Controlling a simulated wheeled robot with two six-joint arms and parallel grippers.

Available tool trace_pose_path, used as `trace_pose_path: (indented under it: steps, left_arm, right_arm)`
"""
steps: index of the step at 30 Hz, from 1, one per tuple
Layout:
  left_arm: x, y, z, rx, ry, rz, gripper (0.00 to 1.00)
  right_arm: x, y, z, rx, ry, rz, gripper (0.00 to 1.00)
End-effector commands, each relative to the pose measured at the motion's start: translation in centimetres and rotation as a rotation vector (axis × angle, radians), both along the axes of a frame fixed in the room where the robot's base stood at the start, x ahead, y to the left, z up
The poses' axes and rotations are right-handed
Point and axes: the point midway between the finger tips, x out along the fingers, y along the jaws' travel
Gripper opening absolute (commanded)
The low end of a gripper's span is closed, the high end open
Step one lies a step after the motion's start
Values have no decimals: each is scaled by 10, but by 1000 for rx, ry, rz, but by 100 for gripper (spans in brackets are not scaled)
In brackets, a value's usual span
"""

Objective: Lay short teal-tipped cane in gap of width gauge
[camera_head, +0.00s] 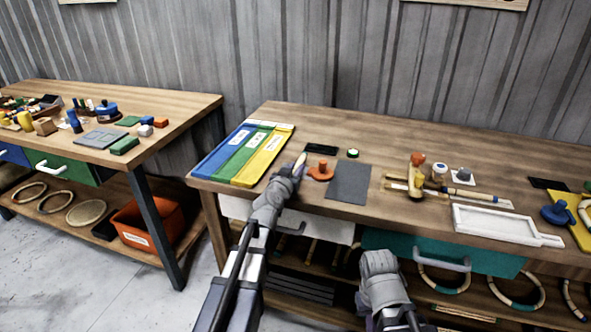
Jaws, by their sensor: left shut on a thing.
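My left gripper (298,167) is at the front left of the right-hand workbench, shut on a short pale cane piece (300,159). The piece sticks up at a tilt just right of the yellow strip; I cannot make out a teal tip. My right gripper (372,318) is low, in front of the bench, and its fingers are too unclear to read. I cannot tell for sure which thing is the width gauge. A board with blue, green and yellow strips (235,156) and white labels lies left of my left gripper.
An orange clamp-like thing (320,172) and a grey mat (349,184) lie right of my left gripper. A mallet-like tool (416,176), pale canes (480,197) and a white tray (497,225) lie further right. A second bench (165,108) stands left across a gap.

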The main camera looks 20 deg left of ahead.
Motion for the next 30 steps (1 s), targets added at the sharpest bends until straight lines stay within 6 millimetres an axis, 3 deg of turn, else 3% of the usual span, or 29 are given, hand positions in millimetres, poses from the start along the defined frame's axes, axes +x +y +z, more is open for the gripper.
trace_pose_path:
  steps: [1, 2, 11, 22, 30]
  left_arm:
    - [0, 0, 0, 0, 0, 0, 0]
    - [0, 0, 0, 0, 0, 0, 28]
    - [0, 0, 0, 0, 0, 0, 60]
    - [-7, 0, 1, 0, 0, 0, 60]
    - [-44, 1, 7, -1, 0, 1, 60]
  right_arm:
    - [0, 0, 0, 0, 0, 0, 0]
    - [0, 0, 0, 0, 0, 0, 0]
    - [0, 0, 0, 0, 0, 0, 0]
    - [0, 0, 1, 0, 0, 0, 0]
    - [0, 0, 7, 0, 0, 0, 0]
